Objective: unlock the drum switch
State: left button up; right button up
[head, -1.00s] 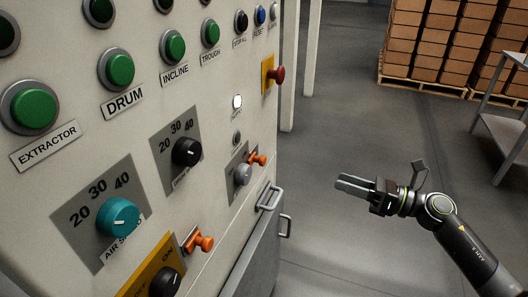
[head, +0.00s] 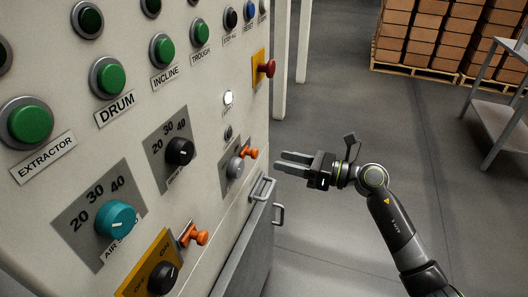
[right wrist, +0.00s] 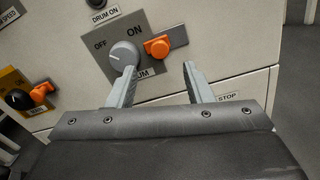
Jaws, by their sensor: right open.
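The drum switch is a grey knob (head: 235,167) on a grey OFF/ON plate, low on the right of the panel. In the right wrist view the knob (right wrist: 122,56) sits between the OFF and ON marks. An orange lock piece (head: 250,153) is beside it on its right, and also shows in the right wrist view (right wrist: 158,46) on a grey strip. My right gripper (head: 279,162) is open and empty, to the right of the lock. In the wrist view its fingertips (right wrist: 160,68) frame the space just below the lock, apart from it. My left gripper is out of view.
A second orange lock piece (head: 195,236) and a black knob on a yellow plate (head: 142,287) are at lower left. A red button (head: 267,68) juts from the panel edge above. Metal handles (head: 263,189) stick out below. Open floor (head: 360,130) lies to the right.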

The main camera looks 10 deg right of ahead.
aim_at(257, 154)
jog(key=p+x, duration=0.1)
jog(key=x, duration=0.5)
jog(key=shift+w+a, duration=0.2)
jog(key=shift+c, duration=0.5)
grip_shut()
